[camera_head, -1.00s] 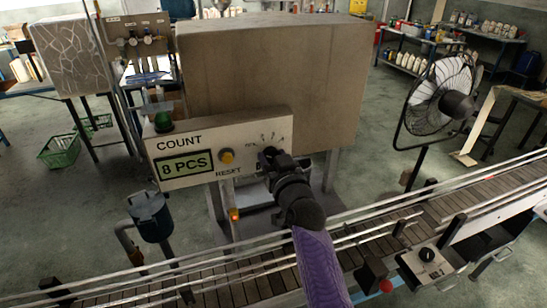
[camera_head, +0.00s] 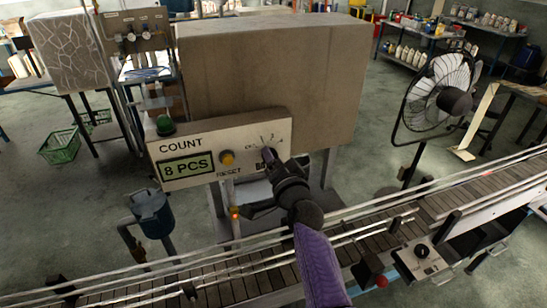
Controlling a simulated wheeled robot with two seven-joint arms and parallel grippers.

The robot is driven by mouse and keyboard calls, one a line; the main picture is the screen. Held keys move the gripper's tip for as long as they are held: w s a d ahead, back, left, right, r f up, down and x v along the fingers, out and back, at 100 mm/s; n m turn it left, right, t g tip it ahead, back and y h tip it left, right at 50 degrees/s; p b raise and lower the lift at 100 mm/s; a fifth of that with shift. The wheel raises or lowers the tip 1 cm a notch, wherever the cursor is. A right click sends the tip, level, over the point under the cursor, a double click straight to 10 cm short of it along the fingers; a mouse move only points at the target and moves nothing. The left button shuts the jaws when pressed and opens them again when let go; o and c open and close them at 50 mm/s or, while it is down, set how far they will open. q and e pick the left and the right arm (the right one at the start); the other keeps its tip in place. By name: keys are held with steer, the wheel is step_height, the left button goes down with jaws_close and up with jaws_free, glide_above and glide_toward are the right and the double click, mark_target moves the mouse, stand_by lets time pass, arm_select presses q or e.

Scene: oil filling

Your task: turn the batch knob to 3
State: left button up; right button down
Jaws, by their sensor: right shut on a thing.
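The white control panel (camera_head: 200,140) carries the label COUNT, a green display (camera_head: 186,166) reading 8 PCS and a yellow RESET button (camera_head: 227,158). The batch knob is at the panel's right end, mostly hidden by my right gripper (camera_head: 269,157). Some dial marks show just above the fingers, but the digits and the knob's pointer are too small or covered to read. My right gripper is shut on the knob, its purple-sleeved arm coming up from the bottom. My left gripper is not in view.
A roller conveyor (camera_head: 455,200) with metal rails crosses in front, below the panel. A red button (camera_head: 381,281) and a small dial box (camera_head: 423,252) sit at its near side. A big grey machine box (camera_head: 270,80) stands behind the panel. A fan (camera_head: 437,95) stands at right.

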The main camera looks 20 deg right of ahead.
steer(key=m, duration=0.4)
steer(key=shift+m, duration=0.4)
stand_by(0.4)
steer(key=shift+c, duration=1)
jaws_free()
steer(key=shift+s+p, duration=0.1)
steer(key=shift+p, duration=0.25)
steer(key=s+p, duration=0.3)
steer(key=s, duration=0.6)
steer(key=shift+s+d, duration=0.2)
steer(key=shift+s, duration=0.2)
